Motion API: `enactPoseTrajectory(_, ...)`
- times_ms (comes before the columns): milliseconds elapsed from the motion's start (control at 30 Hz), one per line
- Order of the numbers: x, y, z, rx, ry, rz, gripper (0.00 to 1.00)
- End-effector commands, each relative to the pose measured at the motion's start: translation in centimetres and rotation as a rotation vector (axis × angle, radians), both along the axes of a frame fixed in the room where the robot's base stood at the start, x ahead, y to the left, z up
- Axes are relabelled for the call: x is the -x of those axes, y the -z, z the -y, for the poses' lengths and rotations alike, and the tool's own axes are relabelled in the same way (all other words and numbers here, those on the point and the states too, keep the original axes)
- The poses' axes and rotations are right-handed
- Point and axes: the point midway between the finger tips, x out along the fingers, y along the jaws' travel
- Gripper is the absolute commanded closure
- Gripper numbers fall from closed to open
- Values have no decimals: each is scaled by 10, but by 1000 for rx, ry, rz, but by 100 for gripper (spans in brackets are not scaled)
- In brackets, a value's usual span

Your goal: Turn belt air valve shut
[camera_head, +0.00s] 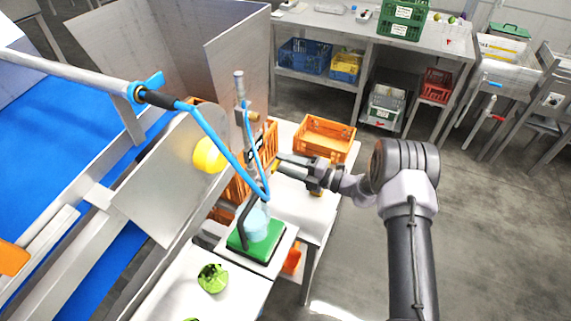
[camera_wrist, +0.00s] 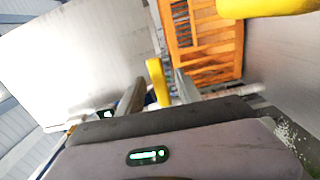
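My gripper (camera_head: 280,166) reaches left from the arm to the upright metal post (camera_head: 240,92) with a blue hose beside it. In the wrist view my gripper (camera_wrist: 158,98) has its two fingers apart. A yellow lever-like piece (camera_wrist: 157,78) shows between or just beyond the fingers, with a gap on its left side. I cannot tell whether the right finger touches it. This piece may be the valve handle; its valve body is hidden. A blue winged handle (camera_head: 150,86) sits on the pipe where the blue hose (camera_head: 205,122) begins.
A yellow rounded thing (camera_head: 208,155) is beside the metal chute. An orange crate (camera_head: 324,138) stands on the table behind my gripper; an orange crate (camera_wrist: 204,45) also fills the wrist view's top. A green scale (camera_head: 258,240) is below. Open floor (camera_head: 490,220) lies right.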

Motion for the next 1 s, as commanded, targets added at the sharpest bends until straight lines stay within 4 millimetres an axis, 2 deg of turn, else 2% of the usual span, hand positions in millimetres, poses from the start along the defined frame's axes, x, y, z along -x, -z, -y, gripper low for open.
enactPoseTrajectory(167, 1, -1, 4, -1, 1, 1, 58)
enactPoseTrajectory(267, 6, -1, 19, 0, 4, 0, 58)
enactPoseTrajectory(600, 42, -2, 121, -1, 6, -1, 58)
enactPoseTrajectory(700, 51, -1, 143, -1, 4, 0, 58)
enactPoseTrajectory(833, 58, 0, 159, 0, 1, 0, 58)
enactPoseTrajectory(1000, 60, 0, 164, 0, 0, 0, 58)
